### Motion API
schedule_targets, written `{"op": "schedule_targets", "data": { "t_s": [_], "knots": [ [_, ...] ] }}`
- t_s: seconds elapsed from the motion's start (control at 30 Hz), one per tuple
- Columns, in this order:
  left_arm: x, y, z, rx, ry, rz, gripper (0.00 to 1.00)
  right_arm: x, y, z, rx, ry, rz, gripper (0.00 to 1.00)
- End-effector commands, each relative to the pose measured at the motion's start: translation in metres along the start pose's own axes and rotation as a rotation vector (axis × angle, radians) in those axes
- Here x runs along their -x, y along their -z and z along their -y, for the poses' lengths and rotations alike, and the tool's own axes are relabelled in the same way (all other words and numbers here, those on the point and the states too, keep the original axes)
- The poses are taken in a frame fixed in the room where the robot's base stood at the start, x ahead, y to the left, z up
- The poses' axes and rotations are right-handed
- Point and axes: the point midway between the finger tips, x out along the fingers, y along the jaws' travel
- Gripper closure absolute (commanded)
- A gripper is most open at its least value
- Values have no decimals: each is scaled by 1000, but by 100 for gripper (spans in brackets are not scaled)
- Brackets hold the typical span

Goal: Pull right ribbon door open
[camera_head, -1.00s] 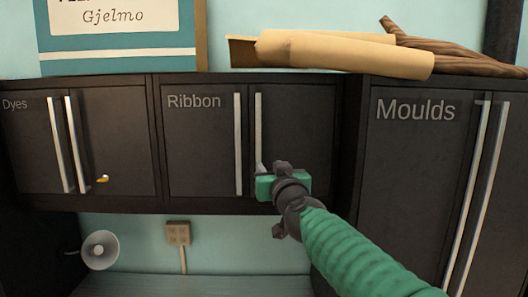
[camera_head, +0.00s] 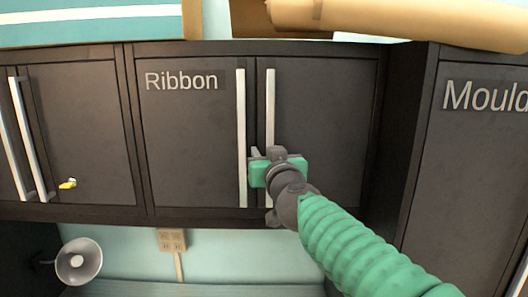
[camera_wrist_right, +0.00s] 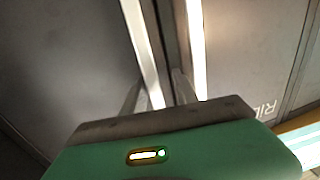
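The dark Ribbon cabinet has a left door (camera_head: 190,130) with the label and a plain right door (camera_head: 330,120); both look shut. The right door's long pale handle (camera_head: 270,105) runs upright near the middle seam. My right gripper (camera_head: 260,154) is at the lower part of this handle. In the right wrist view my right gripper (camera_wrist_right: 158,92) has its fingers apart, one on each side of the right door's handle (camera_wrist_right: 141,45). Contact with the handle cannot be told. My left gripper is not in view.
The left Ribbon door's handle (camera_head: 241,140) is close beside the gripper. A paper roll (camera_head: 400,22) lies on top. A lamp (camera_head: 79,260) is below.

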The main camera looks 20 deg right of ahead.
Motion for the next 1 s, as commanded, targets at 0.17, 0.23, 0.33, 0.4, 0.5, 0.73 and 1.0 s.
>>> {"op": "schedule_targets", "data": {
  "t_s": [0.17, 0.23, 0.33, 0.4, 0.5, 0.73, 1.0],
  "knots": [
    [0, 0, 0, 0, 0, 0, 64, -1, 1, -1, -1, -1, 0, 70],
    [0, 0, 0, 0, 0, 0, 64, -1, 0, -2, -1, -1, 0, 79],
    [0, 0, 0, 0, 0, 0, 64, -2, 0, -1, -1, -1, 0, 92],
    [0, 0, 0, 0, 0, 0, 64, -2, 0, -1, -1, -1, 1, 100],
    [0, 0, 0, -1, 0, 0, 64, -2, 0, -2, -1, -3, 1, 100],
    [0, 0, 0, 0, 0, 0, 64, -2, -1, -1, -1, -1, 1, 100],
    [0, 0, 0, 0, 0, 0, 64, -2, -1, 0, -1, 0, 2, 100]
  ]
}}
